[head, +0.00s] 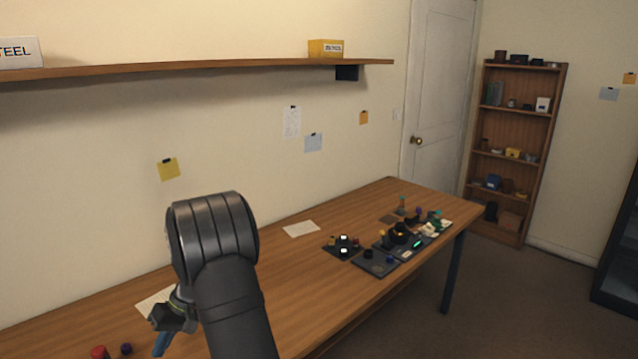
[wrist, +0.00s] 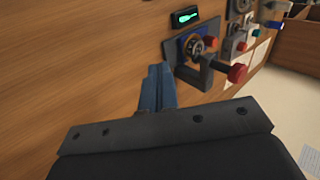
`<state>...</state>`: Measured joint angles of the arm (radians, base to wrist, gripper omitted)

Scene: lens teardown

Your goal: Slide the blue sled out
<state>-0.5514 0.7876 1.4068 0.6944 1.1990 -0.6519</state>
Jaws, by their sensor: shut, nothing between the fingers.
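My gripper (wrist: 156,72) shows in the wrist view with its blue fingers together and nothing between them. Just to its right is a dark fixture (wrist: 210,78) with a handle-like bracket and a red knob (wrist: 238,73). A blue part (wrist: 183,46), which looks like the blue sled, sits in this fixture, partly hidden by a round metal piece (wrist: 198,45). The fingertips look apart from it, but the depth is hard to judge. In the head view my gripper (head: 163,343) is low at the left over the table; I cannot make out the sled there.
A dark module with a lit green display (wrist: 185,16) is beyond the fingertips. More knobbed fixtures (wrist: 240,38) stand at the right. In the head view, a red knob (head: 99,352) is near the bottom edge, and dark boards (head: 375,263) lie farther along the wooden table (head: 290,265).

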